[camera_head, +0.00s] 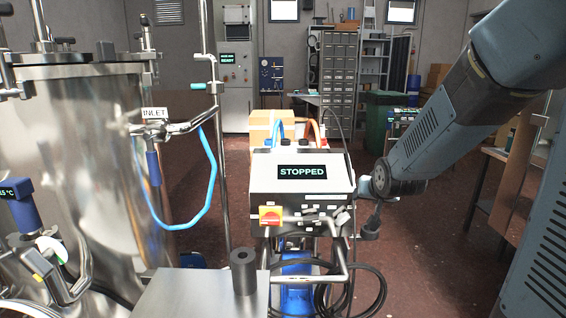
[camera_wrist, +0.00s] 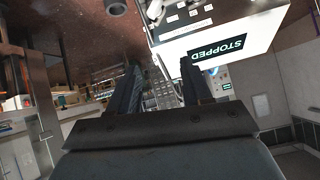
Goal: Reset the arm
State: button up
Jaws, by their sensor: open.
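My arm (camera_head: 455,115) comes in from the upper right in the head view and bends down to its wrist beside the control box (camera_head: 300,200). In the wrist view my gripper (camera_wrist: 158,78) shows two dark fingers with a clear gap between them; it is open and empty. The control box's STOPPED display (camera_wrist: 218,48) appears tilted above the right finger in that view. In the head view the fingers cannot be made out clearly. No held object shows.
A large steel tank (camera_head: 85,170) with an INLET label and blue hose (camera_head: 212,175) fills the left. A steel plate with a dark cylinder (camera_head: 243,272) is in front. Black cables (camera_head: 345,290) hang below the control box. Shelves (camera_head: 530,165) stand at right.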

jog(key=s+r+n+g, duration=0.1)
jog(key=s+r, duration=0.3)
jog(key=s, duration=0.9)
jog(key=s+r+g, duration=0.3)
jog(key=s+r, duration=0.2)
jog(key=s, duration=0.8)
jog(key=shift+d+r+n+g, duration=0.3)
jog(key=shift+n, duration=0.1)
jog(key=shift+s, duration=0.1)
jog(key=shift+c, duration=0.4)
